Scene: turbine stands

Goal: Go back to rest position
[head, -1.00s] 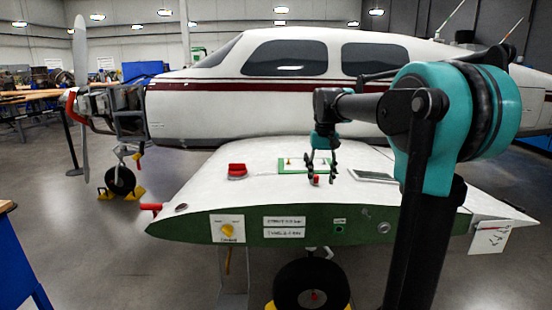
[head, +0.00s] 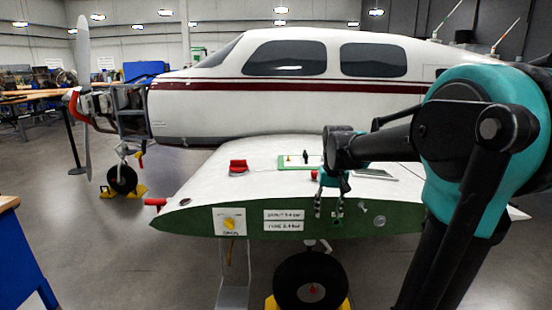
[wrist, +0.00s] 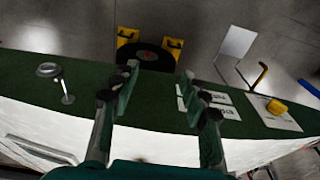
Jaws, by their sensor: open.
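My gripper (head: 327,203) hangs from my arm at the right of the head view, in front of the wing's green end face (head: 380,222). Its two fingers point down and stand apart, with nothing between them. In the wrist view my gripper (wrist: 165,95) shows both fingers spread, with the green wing edge (wrist: 85,95) and the floor beyond them. My arm hides the right part of the wing in the head view.
A white aircraft (head: 210,115) fills the back. On its wing lie a red object (head: 238,166) and a green-edged panel (head: 290,161). A wheel (head: 311,281) with yellow chocks stands below. A blue cabinet (head: 20,260) is at the left. Grey floor between is clear.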

